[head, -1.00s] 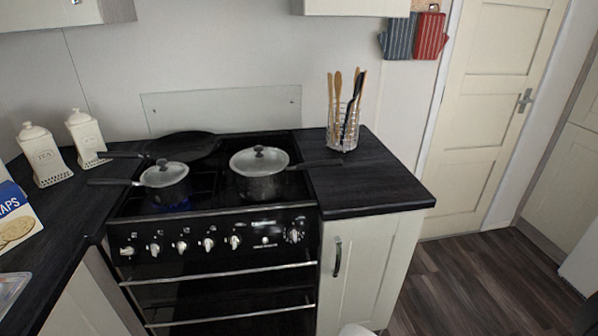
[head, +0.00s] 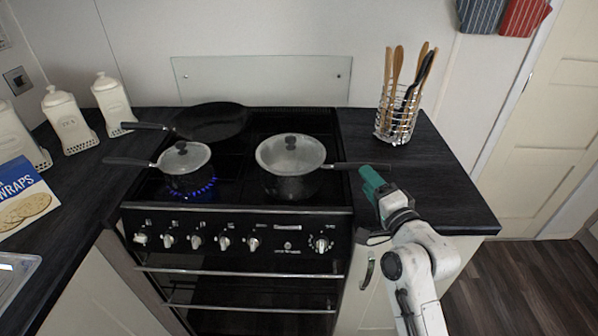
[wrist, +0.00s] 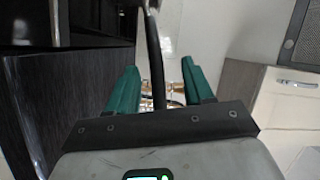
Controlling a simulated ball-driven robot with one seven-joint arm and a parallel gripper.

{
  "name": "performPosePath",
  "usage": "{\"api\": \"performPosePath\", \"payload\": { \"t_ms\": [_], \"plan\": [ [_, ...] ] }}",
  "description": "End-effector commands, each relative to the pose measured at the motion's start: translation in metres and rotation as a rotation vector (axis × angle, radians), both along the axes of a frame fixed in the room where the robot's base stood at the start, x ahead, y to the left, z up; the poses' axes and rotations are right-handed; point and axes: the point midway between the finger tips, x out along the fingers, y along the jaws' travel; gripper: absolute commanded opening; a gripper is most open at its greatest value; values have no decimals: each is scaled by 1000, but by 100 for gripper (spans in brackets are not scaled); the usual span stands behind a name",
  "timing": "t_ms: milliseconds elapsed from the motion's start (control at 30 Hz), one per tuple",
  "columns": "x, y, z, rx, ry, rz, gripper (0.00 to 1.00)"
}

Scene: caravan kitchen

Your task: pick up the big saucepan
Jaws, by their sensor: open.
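The big saucepan (head: 290,180) is dark with a glass lid and a dark knob. It stands on the right side of the hob, its long dark handle (head: 345,165) pointing right over the worktop. My gripper (head: 370,176), with green fingers, is just below and in front of the outer part of this handle in the head view. In the wrist view my gripper (wrist: 160,75) is open, and a dark bar, seemingly the handle (wrist: 154,60), shows between the two fingers. I cannot tell whether either finger touches it.
A smaller lidded saucepan (head: 186,172) stands left over a lit blue flame (head: 205,188). A frying pan (head: 212,120) is behind it. White canisters (head: 70,125) stand at left.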

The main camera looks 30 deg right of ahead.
Motion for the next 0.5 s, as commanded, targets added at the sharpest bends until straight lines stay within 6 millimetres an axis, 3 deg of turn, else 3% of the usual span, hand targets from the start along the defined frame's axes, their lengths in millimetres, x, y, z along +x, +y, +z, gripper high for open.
{"api": "performPosePath", "payload": {
  "t_ms": [500],
  "plan": [
    [52, -12, -6, -3, 3, 0, 52]
  ]
}}
